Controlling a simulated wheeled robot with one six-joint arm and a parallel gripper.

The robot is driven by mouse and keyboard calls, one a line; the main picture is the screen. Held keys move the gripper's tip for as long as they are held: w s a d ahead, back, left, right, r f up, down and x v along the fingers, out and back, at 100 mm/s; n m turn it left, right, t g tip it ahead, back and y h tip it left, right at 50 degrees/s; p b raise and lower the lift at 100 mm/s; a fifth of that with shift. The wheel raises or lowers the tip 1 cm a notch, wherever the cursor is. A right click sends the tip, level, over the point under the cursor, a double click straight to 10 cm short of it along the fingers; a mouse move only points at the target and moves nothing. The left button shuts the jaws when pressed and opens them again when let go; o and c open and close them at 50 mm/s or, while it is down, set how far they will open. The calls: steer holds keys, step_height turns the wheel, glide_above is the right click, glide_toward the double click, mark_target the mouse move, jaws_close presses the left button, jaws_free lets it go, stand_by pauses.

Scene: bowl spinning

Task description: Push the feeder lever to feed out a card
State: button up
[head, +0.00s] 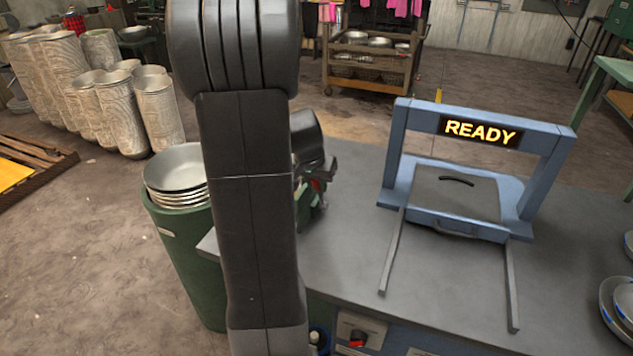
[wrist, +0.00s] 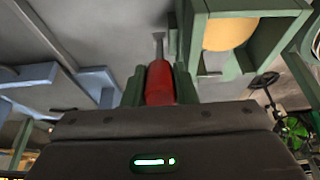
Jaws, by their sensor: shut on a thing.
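The feeder lever has a red handle (wrist: 159,84) on a thin grey rod, seen in the middle of the wrist view. My gripper (wrist: 160,72) is shut on this handle, with a green finger on either side of it. A green feeder frame (wrist: 258,62) stands close by at the upper right of the wrist view, with a rounded pale yellow thing inside it. In the head view my arm hides most of the feeder and the lever; a bit of red and green shows just right of the arm. No separate card can be made out.
A blue press frame (head: 395,150) with a lit READY sign (head: 480,131) stands on the grey table (head: 345,265). A green bin (head: 190,255) with stacked metal bowls (head: 175,168) is at the table's left. More bowls (head: 618,300) sit at the right edge.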

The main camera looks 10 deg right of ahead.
steer(key=shift+w+d+r, duration=0.1)
stand_by(0.3)
steer(key=shift+w+d+r+p, duration=0.3)
steer(key=shift+w+d+p, duration=0.2)
steer(key=shift+w, duration=0.2)
steer(key=shift+w+d, duration=0.15)
steer(key=shift+w, duration=0.25)
steer(key=shift+w+d+r+p, duration=0.2)
steer(key=shift+w+d+p, duration=0.55)
steer(key=shift+w, duration=0.4)
steer(key=shift+d, duration=0.1)
